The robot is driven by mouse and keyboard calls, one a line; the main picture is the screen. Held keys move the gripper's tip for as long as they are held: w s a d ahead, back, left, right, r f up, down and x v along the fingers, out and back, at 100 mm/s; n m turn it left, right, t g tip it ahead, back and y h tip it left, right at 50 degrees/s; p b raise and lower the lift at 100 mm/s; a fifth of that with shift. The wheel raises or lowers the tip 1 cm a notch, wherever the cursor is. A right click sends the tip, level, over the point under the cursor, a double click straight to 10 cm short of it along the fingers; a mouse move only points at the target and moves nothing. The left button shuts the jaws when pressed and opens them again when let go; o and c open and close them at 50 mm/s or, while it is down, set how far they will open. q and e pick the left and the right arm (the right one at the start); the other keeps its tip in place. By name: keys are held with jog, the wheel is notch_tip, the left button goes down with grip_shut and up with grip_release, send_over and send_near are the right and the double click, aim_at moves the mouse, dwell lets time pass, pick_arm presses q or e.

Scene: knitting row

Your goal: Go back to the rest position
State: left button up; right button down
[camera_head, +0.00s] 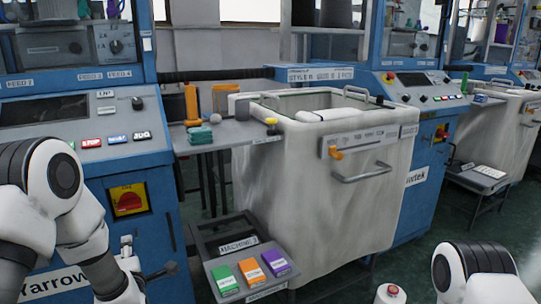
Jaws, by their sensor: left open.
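My left arm comes in from the left in front of the blue knitting machine (157,200). Its gripper (150,262) is low in the view, left of the small tray table, with its dark fingers apart. I see nothing between them. My right arm shows only as a white and black joint at the bottom right. Its gripper is out of view.
A white bin (310,190) with a front handle stands in the middle. A grey shelf (225,133) holds an orange cone and teal pieces. A low stand (218,268) carries green, orange and purple boxes. Dark floor shows at right.

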pick_arm(q)
jog(key=s+d+f+m+g+h, duration=0.1)
jog(key=s+d+f+m+h, duration=0.15)
jog(key=f, duration=0.45)
jog(key=s+d+f+m+g+h, duration=0.1)
jog(key=s+f+g, duration=0.15)
jog(key=f, duration=0.45)
jog(key=s+d+f+m+g+h, duration=0.2)
jog(key=s+d+f+m+g, duration=0.25)
jog(key=s+f, duration=0.45)
jog(key=s+d+f+m+g+h, duration=0.3)
jog(key=s+f+m, duration=0.35)
jog(key=s, duration=0.55)
jog(key=s+d+f+m+g, duration=0.1)
jog(key=s+d+m+g, duration=0.25)
jog(key=s+m, duration=0.5)
notch_tip(320, 180, up, 27)
jog(key=p, duration=2.6)
jog(key=shift+s+f+p, duration=0.2)
jog(key=shift+p, duration=0.1)
